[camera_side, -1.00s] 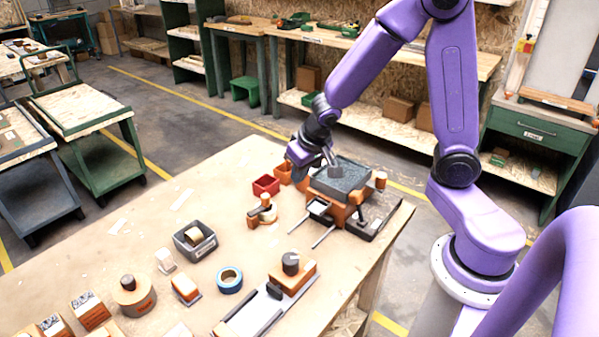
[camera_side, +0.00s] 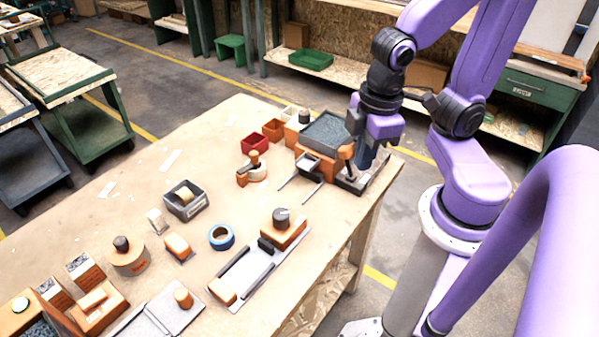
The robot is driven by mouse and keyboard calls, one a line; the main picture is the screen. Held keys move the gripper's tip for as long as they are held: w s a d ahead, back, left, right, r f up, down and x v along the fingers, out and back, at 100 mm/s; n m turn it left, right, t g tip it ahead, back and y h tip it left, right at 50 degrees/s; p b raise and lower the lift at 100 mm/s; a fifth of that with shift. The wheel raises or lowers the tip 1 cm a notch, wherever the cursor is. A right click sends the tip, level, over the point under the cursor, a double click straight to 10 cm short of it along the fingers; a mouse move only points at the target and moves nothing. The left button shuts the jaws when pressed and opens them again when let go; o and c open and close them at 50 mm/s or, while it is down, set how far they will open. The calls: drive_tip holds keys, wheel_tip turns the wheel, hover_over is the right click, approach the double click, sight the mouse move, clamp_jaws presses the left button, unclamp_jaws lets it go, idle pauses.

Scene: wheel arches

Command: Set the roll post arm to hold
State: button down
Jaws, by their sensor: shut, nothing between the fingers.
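A bench machine with an orange body (camera_side: 318,164) and a grey, granular-looking top (camera_side: 325,131) stands at the back right of the wooden table. A dark upright with an orange cap (camera_side: 346,153) rises at its right front; I cannot tell for sure whether this is the roll post arm, or how it is set. My gripper (camera_side: 371,158) points down just right of the machine, close beside that upright. Its fingers are shut and empty. Whether they touch the upright or the dark base (camera_side: 352,184) is unclear, and the hand hides part of the machine's right side.
Two thin rods (camera_side: 290,180) stick out at the machine's front. Red (camera_side: 254,144) and orange (camera_side: 273,130) bins stand to its left. A blue tape roll (camera_side: 221,237), a dark tray (camera_side: 186,201) and a slide fixture (camera_side: 258,265) lie nearer. The table's right edge is close to my gripper.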

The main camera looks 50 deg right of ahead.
drive_tip(key=c, duration=1.5)
unclamp_jaws()
drive_tip(key=s, duration=0.1)
drive_tip(key=n, duration=0.1)
drive_tip(key=s, duration=0.1)
drive_tip(key=shift+s+d+r+n+g, duration=0.1)
drive_tip(key=shift+s+r+n+g, duration=0.15)
drive_tip(key=shift+s+n+g, duration=0.1)
drive_tip(key=o, duration=0.5)
drive_tip(key=shift+r, duration=0.1)
drive_tip(key=shift+o, duration=0.6)
drive_tip(key=w+a+r+m, duration=0.1)
drive_tip(key=w+a+m, duration=0.2)
drive_tip(key=w, duration=0.6)
drive_tip(key=shift+w+a+m, duration=0.2)
drive_tip(key=shift+m, duration=0.35)
drive_tip(key=m, duration=1.2)
hover_over(254, 152)
wheel_tip(254, 152, down, 3)
wheel_tip(254, 152, down, 16)
drive_tip(key=shift+a+f, duration=0.15)
drive_tip(key=shift+f, duration=0.1)
clamp_jaws()
